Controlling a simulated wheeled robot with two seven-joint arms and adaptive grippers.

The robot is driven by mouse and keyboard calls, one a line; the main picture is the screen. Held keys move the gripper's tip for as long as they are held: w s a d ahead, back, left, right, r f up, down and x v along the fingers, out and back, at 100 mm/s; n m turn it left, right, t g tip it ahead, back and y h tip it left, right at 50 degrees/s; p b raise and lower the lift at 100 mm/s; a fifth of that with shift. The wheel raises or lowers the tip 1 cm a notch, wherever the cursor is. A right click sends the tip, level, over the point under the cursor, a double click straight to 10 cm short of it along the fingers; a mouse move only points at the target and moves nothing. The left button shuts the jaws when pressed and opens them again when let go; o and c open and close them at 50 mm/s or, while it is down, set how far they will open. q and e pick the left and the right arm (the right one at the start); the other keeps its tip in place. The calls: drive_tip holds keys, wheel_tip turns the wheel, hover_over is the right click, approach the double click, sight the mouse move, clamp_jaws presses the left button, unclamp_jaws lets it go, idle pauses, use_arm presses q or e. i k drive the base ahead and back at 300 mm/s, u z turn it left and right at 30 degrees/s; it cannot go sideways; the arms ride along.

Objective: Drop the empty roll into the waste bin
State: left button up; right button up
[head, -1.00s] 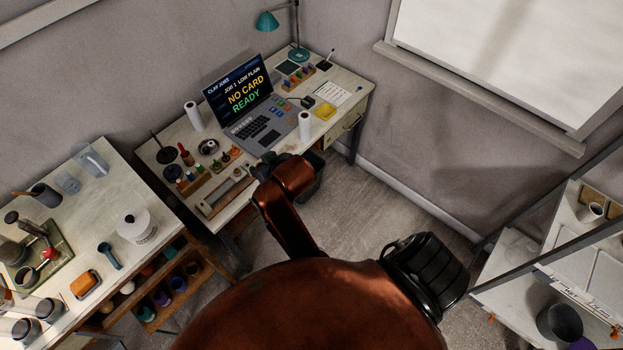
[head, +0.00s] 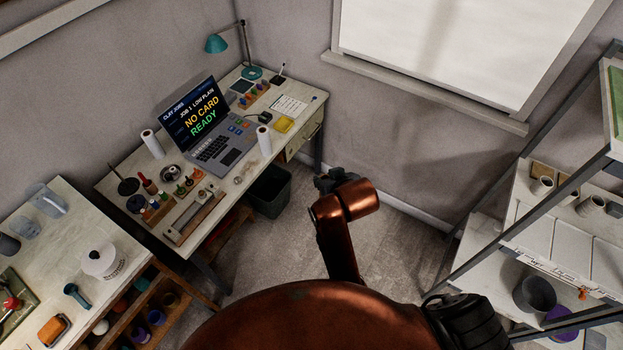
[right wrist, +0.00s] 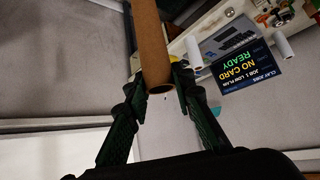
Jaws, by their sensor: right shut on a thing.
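The empty roll (right wrist: 152,45) is a plain brown cardboard tube. In the right wrist view it sits between the two dark fingers of my right gripper (right wrist: 160,82), which is shut on it near one end. In the head view my right gripper (head: 328,181) is in front of the desk, to the right of the waste bin; the roll cannot be made out there. The waste bin (head: 270,192) is a dark, open-topped container on the floor beside the desk's front right. My left gripper is not in view.
The desk (head: 215,222) holds a laptop (head: 207,120), two white rolls (head: 153,144) (head: 264,140), a teal lamp (head: 217,43) and small tools. A worktable (head: 60,230) stands at left and a metal-framed shelf (head: 545,220) at right. Floor between is clear.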

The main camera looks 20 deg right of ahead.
sight(267, 200)
drive_tip(key=z, duration=1.6)
drive_tip(key=i, duration=1.8)
drive_tip(key=u, duration=2.05)
